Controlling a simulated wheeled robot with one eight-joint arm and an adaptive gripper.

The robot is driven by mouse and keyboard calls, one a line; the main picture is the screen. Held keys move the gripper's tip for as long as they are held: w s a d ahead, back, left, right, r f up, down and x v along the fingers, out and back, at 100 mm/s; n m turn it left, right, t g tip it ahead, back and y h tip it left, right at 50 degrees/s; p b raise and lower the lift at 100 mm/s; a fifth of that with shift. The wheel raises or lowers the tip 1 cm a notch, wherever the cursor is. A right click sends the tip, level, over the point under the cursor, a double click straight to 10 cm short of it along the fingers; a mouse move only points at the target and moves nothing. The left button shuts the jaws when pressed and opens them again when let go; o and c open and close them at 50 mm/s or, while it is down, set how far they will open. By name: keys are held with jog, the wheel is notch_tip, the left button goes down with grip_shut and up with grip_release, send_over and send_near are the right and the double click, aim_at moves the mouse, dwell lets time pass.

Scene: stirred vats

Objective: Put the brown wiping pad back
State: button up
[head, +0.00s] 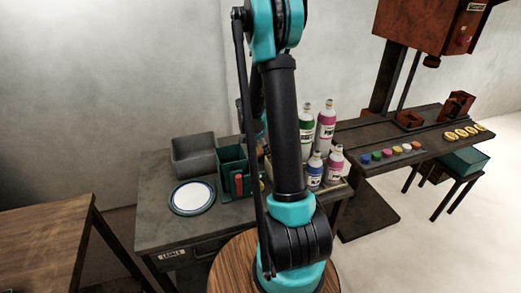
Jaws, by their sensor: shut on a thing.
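My arm (284,130) rises through the middle of the head view and hides part of the bench behind it. A teal part of my arm shows behind the upright link, just above the bench. My gripper is hidden behind the arm, so its fingers and anything in them do not show. I cannot make out the brown wiping pad. A green caddy (232,172) with a red item in it stands on the grey bench (150,228), left of my arm. A grey open bin (193,156) stands beside it.
A round white plate with a blue-green rim (192,197) lies in front of the bin. Several labelled bottles (326,125) stand right of my arm. A dark bench (345,138) holds coloured caps and yellow discs. A wooden table (45,235) stands at left.

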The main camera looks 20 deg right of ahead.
jog(key=o, duration=1.1)
jog(key=v, duration=1.2)
